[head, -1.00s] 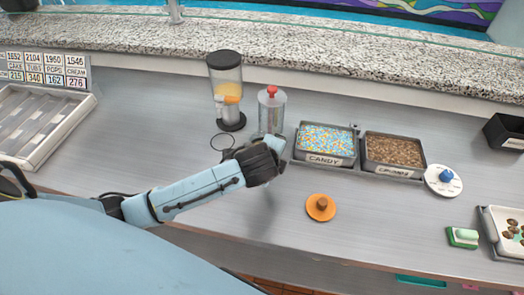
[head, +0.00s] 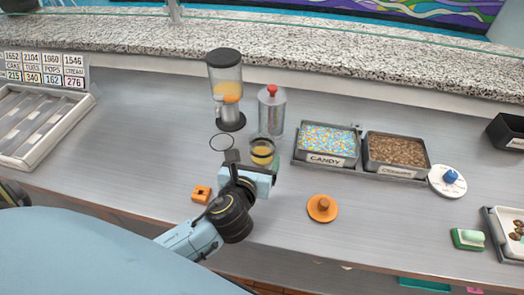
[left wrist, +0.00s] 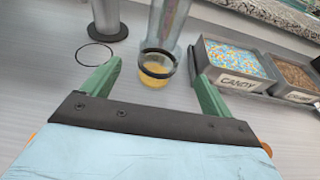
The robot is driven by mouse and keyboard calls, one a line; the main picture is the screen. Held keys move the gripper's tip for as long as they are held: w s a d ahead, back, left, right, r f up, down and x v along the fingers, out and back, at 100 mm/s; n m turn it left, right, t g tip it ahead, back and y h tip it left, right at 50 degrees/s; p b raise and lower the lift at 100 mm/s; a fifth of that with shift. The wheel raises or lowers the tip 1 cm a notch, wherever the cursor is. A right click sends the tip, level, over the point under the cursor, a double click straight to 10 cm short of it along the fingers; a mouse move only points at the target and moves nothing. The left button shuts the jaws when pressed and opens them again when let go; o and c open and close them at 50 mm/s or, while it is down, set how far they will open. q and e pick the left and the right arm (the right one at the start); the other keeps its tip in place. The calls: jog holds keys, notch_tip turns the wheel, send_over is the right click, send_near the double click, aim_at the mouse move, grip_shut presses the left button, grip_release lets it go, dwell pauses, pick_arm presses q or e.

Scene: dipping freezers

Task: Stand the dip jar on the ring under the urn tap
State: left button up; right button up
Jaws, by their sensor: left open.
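The dip jar (head: 262,153) is a small clear jar with yellow contents and a dark band. It stands on the steel counter, and also shows in the left wrist view (left wrist: 156,70). My left gripper (head: 254,162) is open, its green fingers spread on either side of the jar near the fingertips (left wrist: 154,62). No grip on the jar shows. The thin black ring (head: 222,142) lies flat and empty on the counter, left of the jar. The urn (head: 227,88), with a black lid and orange contents, stands behind the ring. My right gripper is out of view.
A tall clear canister with a red knob (head: 271,108) stands close behind the jar. Right of it are the candy tray (head: 327,160) and a brown-topping tray (head: 397,171).

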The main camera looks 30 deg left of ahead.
aim_at(264, 137)
pick_arm(q)
jog(key=x, duration=0.9)
jog(key=shift+b, duration=0.4)
jog(key=shift+c, duration=0.5)
jog(key=c, duration=1.1)
notch_tip(264, 137, up, 9)
jog(key=p, duration=0.3)
jog(key=shift+c, duration=0.2)
jog(key=s+d+m+h+b, duration=0.3)
jog(key=s+d+h+b, duration=0.1)
jog(key=s+d+b, duration=0.1)
jog(key=shift+s+d+t+b, duration=0.3)
jog(key=shift+s+b, duration=0.3)
jog(key=shift+s, duration=0.5)
